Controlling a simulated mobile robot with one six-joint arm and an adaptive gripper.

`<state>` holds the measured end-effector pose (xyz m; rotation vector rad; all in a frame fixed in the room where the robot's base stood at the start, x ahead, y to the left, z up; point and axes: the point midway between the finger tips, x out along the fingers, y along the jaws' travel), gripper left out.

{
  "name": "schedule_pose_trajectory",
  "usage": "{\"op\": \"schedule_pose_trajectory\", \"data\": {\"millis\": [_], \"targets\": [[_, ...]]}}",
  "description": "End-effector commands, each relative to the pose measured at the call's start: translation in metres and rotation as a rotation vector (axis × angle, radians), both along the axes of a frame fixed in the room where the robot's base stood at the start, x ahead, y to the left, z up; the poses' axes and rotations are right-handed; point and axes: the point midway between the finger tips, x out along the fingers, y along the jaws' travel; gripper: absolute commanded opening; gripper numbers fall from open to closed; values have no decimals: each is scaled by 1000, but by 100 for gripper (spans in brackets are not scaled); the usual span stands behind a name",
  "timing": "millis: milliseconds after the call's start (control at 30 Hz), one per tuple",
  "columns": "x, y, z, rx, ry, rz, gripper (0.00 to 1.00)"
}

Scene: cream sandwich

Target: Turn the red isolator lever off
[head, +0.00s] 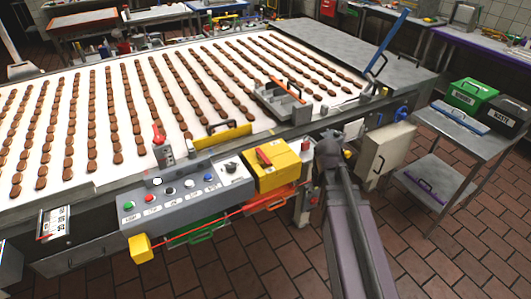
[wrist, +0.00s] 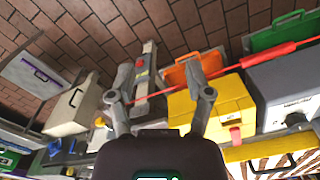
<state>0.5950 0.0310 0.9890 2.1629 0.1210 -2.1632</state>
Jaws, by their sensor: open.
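The red isolator lever (head: 264,155) sits on top of a yellow box (head: 288,172) at the front edge of the long table. In the wrist view the yellow box (wrist: 212,108) is right of centre, and a red part, likely the lever (wrist: 235,135), shows at its lower right. My gripper (wrist: 160,78) is open and empty, its two fingers spread. Its right finger overlaps the left part of the yellow box in that view; I cannot tell whether they touch. In the head view my arm reaches up just right of the box, and its fingertips are hard to make out.
A grey button panel (head: 185,200) adjoins the box on the left. Another red lever (head: 158,135) stands on a grey block behind it. Rows of brown biscuits cover the white table. A beige cabinet (head: 388,148) and a side table (head: 470,132) with bins stand right. Tiled floor lies open.

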Motion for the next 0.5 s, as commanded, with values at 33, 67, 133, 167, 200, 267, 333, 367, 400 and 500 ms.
{"op": "schedule_pose_trajectory", "data": {"millis": [33,67,133,167,200,267,333,367,400,500], "targets": [[26,12,18,0,0,33,66],[36,19,23,0,0,54,66],[60,36,37,0,0,102,66],[71,44,42,0,0,123,66],[84,55,50,0,0,151,66],[104,72,61,0,0,194,66],[126,94,73,0,0,244,66],[135,102,78,1,0,264,66],[146,115,85,1,0,291,66],[170,142,99,1,0,350,66]]}}
